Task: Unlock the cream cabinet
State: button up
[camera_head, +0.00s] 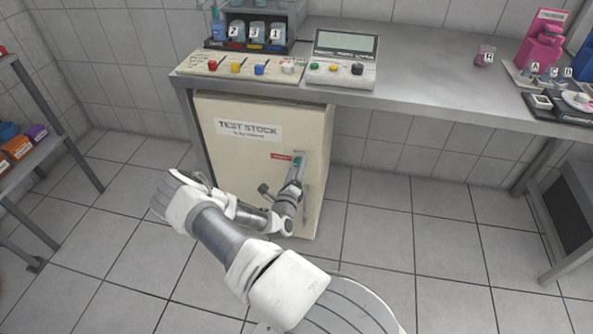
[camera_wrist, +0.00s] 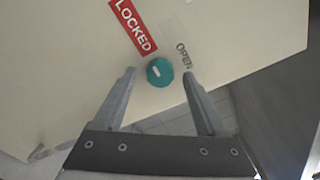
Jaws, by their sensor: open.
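The cream cabinet (camera_head: 222,160) stands under the counter with a "TEST STOCK" label on its front. In the wrist view its cream door (camera_wrist: 60,70) fills most of the picture. A round teal knob (camera_wrist: 159,71) with a pale mark sits on the door, beside a red "LOCKED" label (camera_wrist: 133,25) and a pale "OPEN" label (camera_wrist: 184,56). My gripper (camera_wrist: 160,78) is open, its two fingers on either side of the knob; I cannot tell whether they touch it. In the head view my gripper (camera_head: 296,165) is at the door's right side and partly hides the knob area.
The grey counter (camera_head: 430,85) runs above the cabinet. It carries a button panel (camera_head: 240,66), a display console (camera_head: 343,62) and a rack of numbered bottles (camera_head: 254,28). A shelf (camera_head: 40,160) stands at the left. The tiled floor in front is clear.

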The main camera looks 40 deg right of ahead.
jog(key=shift+w+d, duration=0.15)
jog(key=shift+w, duration=0.05)
grip_shut()
dwell(0.3)
